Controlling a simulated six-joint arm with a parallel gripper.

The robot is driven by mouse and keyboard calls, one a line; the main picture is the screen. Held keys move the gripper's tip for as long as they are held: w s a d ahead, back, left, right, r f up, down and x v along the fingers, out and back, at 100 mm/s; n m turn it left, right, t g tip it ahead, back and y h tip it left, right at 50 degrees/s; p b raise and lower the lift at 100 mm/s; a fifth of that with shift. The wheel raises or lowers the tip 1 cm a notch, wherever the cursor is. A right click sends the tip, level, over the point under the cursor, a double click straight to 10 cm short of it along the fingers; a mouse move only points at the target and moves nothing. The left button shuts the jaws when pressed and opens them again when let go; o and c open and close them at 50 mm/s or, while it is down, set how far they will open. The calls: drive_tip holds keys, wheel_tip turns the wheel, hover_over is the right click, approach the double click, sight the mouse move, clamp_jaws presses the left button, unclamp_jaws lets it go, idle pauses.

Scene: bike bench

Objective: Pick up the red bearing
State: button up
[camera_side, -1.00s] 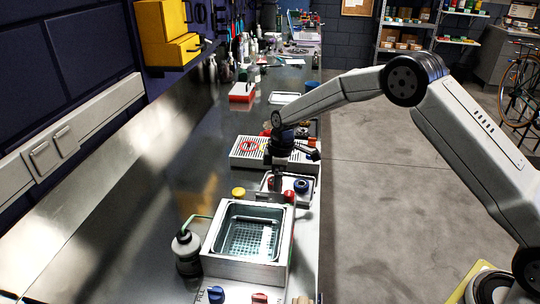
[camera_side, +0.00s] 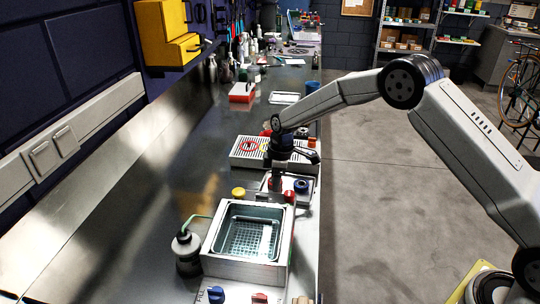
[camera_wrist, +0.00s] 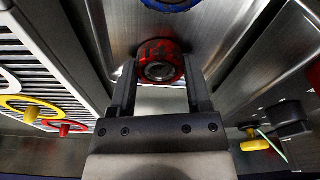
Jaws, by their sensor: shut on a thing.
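The red bearing (camera_wrist: 160,60) is a thick red ring with a dark metal centre. In the wrist view it sits between the tips of my gripper (camera_wrist: 160,80), which is shut on it. In the side view my gripper (camera_side: 277,180) points down into the shallow metal tray (camera_side: 268,187) behind the wash basin. The bearing is hidden by the gripper there, and I cannot tell whether it touches the tray floor.
A blue ring (camera_side: 301,186) lies in the tray beside my gripper. A red knob (camera_side: 289,196) and a yellow knob (camera_side: 238,191) are near the basin (camera_side: 215,240). A slatted white rack (camera_side: 240,160) holding coloured rings stands behind. A bottle (camera_side: 186,252) stands left of the basin.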

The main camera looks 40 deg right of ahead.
drive_tip(key=shift+r, duration=0.2)
drive_tip(key=shift+r, duration=0.6)
drive_tip(key=s+r, duration=0.3)
drive_tip(key=s, duration=0.1)
drive_tip(key=s+r, duration=0.4)
drive_tip(key=s, duration=0.1)
drive_tip(key=s+d+r, duration=0.1)
drive_tip(key=s+r, duration=0.3)
drive_tip(key=s, duration=0.1)
drive_tip(key=shift+r, duration=0.2)
